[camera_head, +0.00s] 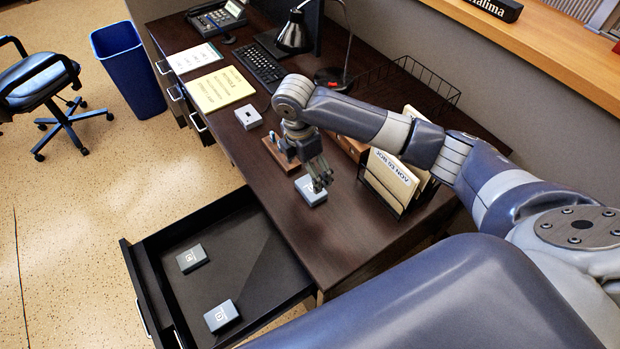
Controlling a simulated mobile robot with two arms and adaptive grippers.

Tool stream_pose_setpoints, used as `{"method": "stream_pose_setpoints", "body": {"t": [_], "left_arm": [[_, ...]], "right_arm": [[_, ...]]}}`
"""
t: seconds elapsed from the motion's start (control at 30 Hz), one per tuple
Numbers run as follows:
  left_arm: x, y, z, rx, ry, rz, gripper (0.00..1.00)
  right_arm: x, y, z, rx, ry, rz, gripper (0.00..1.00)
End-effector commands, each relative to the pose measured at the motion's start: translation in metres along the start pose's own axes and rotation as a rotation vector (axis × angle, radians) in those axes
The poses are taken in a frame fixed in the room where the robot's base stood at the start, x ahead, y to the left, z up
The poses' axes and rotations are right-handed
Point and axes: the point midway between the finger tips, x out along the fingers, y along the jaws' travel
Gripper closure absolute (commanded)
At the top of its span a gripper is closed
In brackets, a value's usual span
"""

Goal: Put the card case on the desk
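Several small box-like cases show. One grey-blue case (308,193) is on or just above the dark desk (345,240), directly under my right gripper (320,183). The fingers point down and overlap its upper right part; I cannot tell whether they grip it or how far apart they are. Two similar cases lie flat and apart in the open drawer: one (192,258) towards the back left, one (222,316) near the front. Which of these is the card case is not clear. My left gripper is not in view.
A pale box (248,117) and a wooden stand (285,157) are on the desk. A wire file holder (392,180) stands right of my gripper. The open drawer (255,235) juts out to the left. Yellow paper (220,89), keyboard (259,66) and lamp (294,35) are farther back.

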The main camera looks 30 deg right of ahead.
Motion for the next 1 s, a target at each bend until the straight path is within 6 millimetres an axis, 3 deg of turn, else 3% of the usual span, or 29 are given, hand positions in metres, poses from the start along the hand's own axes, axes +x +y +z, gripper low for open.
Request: {"method": "stream_pose_setpoints", "body": {"t": [0.1, 0.3, 1.0], "left_arm": [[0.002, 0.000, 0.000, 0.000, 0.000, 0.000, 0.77], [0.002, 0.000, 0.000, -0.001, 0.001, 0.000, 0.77], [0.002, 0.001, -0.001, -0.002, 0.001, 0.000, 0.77]], "right_arm": [[-0.022, 0.001, 0.000, 0.000, 0.001, 0.004, 0.10], [-0.042, 0.000, 0.000, 0.000, 0.000, 0.000, 0.10], [-0.043, -0.001, -0.002, 0.002, 0.004, -0.001, 0.10]]}}
